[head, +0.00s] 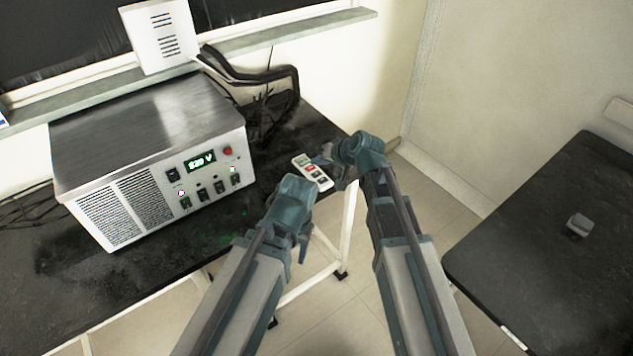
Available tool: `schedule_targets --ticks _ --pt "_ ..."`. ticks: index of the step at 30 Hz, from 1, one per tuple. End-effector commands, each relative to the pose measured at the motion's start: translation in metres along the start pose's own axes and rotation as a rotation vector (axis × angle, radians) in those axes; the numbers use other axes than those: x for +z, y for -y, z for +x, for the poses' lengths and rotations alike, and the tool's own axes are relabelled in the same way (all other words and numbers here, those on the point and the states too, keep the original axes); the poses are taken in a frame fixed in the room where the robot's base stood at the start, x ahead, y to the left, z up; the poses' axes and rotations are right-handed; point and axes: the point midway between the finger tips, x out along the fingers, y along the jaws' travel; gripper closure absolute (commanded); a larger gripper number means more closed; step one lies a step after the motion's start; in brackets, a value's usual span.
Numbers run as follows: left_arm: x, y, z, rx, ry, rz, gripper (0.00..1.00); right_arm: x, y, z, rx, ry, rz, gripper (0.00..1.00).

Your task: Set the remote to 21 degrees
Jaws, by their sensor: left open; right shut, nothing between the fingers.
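A small white remote (311,170) with a red button and several dark buttons shows near the right end of the dark bench. It appears tilted, and I cannot tell whether it rests on the bench. Any number set on it is too small to read. My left gripper (291,192) is just below and left of the remote, open, with its fingers mostly hidden by its own wrist. My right gripper (327,163) is beside the remote's right side, shut and empty. I cannot tell whether it touches the remote.
A large metal power unit (150,125) with a green display and a red button stands on the bench (60,275). Dark cables (265,95) lie behind it. A white panel (160,35) leans at the sill. Another dark table (540,240) holds a small grey object (579,224).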

Motion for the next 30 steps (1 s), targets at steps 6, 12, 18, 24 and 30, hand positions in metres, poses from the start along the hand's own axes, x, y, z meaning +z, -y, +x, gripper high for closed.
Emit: schedule_targets --ticks 6,12,18,24,30 --pt "-0.0013 -0.0021 0.0215 0.0 0.0 0.0 0.5 0.011 -0.011 0.0151 0.0 0.0 0.0 1.0" --pt "-0.0012 -0.002 0.0207 0.0 0.0 0.0 0.5 0.0105 -0.0106 0.0145 0.0 0.0 0.0 1.0" --pt "-0.0012 -0.002 0.0206 0.0 0.0 0.0 0.5 0.0105 -0.0105 0.0144 0.0 0.0 0.0 1.0" --pt "-0.0012 -0.002 0.0206 0.0 0.0 0.0 0.5 0.0105 -0.0106 0.0144 0.0 0.0 0.0 1.0" --pt "-0.0012 -0.002 0.0206 0.0 0.0 0.0 0.5 0.0105 -0.0105 0.0145 0.0 0.0 0.0 1.0"
